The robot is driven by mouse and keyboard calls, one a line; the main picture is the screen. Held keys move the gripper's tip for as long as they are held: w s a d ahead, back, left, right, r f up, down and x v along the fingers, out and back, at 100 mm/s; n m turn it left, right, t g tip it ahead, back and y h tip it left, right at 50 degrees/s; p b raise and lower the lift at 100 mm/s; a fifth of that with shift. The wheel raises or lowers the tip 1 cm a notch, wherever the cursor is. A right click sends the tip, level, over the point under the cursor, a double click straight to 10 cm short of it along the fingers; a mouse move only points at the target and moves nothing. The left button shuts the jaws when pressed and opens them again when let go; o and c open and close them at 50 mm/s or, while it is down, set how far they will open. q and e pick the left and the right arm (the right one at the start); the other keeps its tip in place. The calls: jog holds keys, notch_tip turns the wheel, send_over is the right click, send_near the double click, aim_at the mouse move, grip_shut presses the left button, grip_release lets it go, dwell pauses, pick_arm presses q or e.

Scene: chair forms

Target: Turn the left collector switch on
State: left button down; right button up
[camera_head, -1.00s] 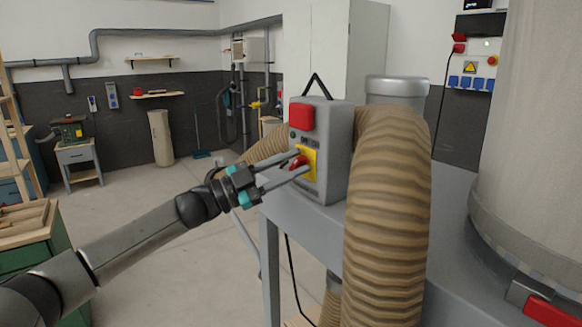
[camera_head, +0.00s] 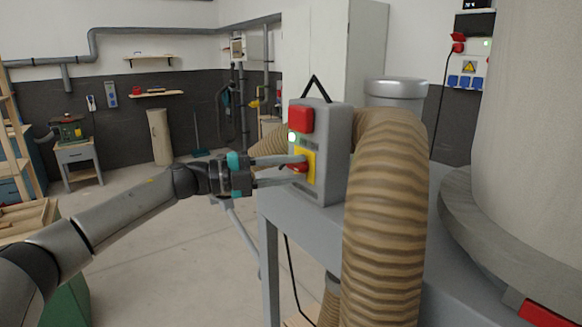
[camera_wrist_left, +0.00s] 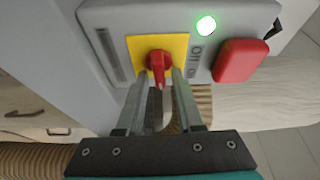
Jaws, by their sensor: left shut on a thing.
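The collector switch box (camera_head: 336,150) is grey and stands upright on the grey collector frame. Its front has a red button (camera_head: 301,119), a lit green-white lamp (camera_head: 292,137) and a yellow plate (camera_head: 311,168) with a red rotary knob. In the left wrist view the red knob (camera_wrist_left: 159,62) sits on the yellow plate (camera_wrist_left: 176,44), and the lamp (camera_wrist_left: 206,26) glows green. My left gripper (camera_head: 298,170) is at the knob, its two fingers on either side of the knob's handle and shut on it. The right gripper is not in view.
A ribbed tan hose (camera_head: 386,220) bends down just right of the box. A large pale collector bag (camera_head: 530,120) stands at the right. A wooden-topped green bench (camera_head: 30,218) is at the lower left. The floor between is clear.

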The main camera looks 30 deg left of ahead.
pick_arm(q)
jog(key=shift+m, duration=0.4)
jog(key=c, duration=0.9)
grip_release()
jog(key=shift+o, duration=0.2)
jog(key=shift+s+a+f, duration=0.15)
jog(key=shift+s+a, duration=0.2)
jog(key=shift+a, duration=0.05)
jog(key=b+v, duration=0.4)
jog(key=v, duration=0.3)
jog(key=shift+b, duration=0.35)
